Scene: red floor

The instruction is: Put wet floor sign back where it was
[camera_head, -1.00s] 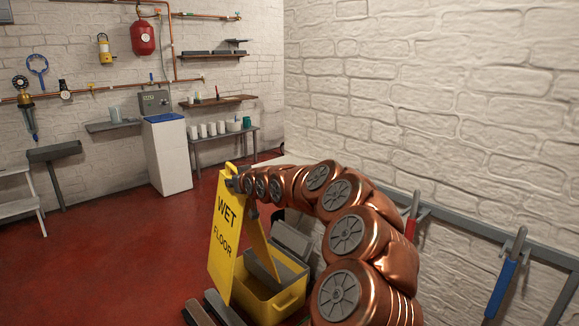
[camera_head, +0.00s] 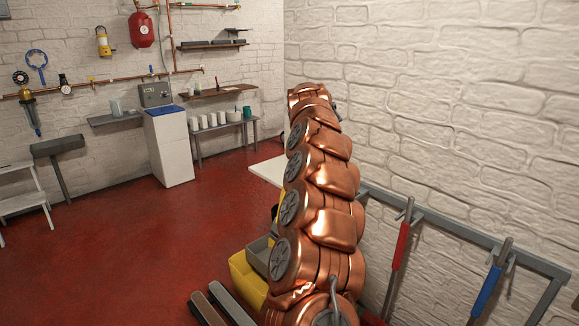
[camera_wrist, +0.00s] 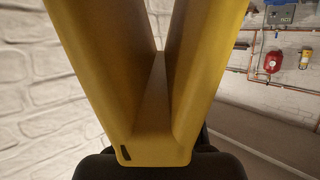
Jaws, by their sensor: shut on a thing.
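The yellow wet floor sign (camera_wrist: 155,110) fills the middle of the wrist view. Its two panels spread apart upward in the picture from a joined end at the bottom. My gripper (camera_wrist: 155,163) is shut on that joined end, with its dark fingers low in the view. In the head view my copper arm stretches away along the right wall and hides the gripper and most or all of the sign. The sign's lettering is not visible now.
A yellow mop bucket (camera_head: 247,280) stands on the red floor (camera_head: 130,250) just left of my arm. A white surface (camera_head: 268,170) lies beyond it. Red (camera_head: 401,245) and blue (camera_head: 487,290) handled tools hang from the right wall rail. A white cabinet (camera_head: 170,150) stands at the back. Floor at left is open.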

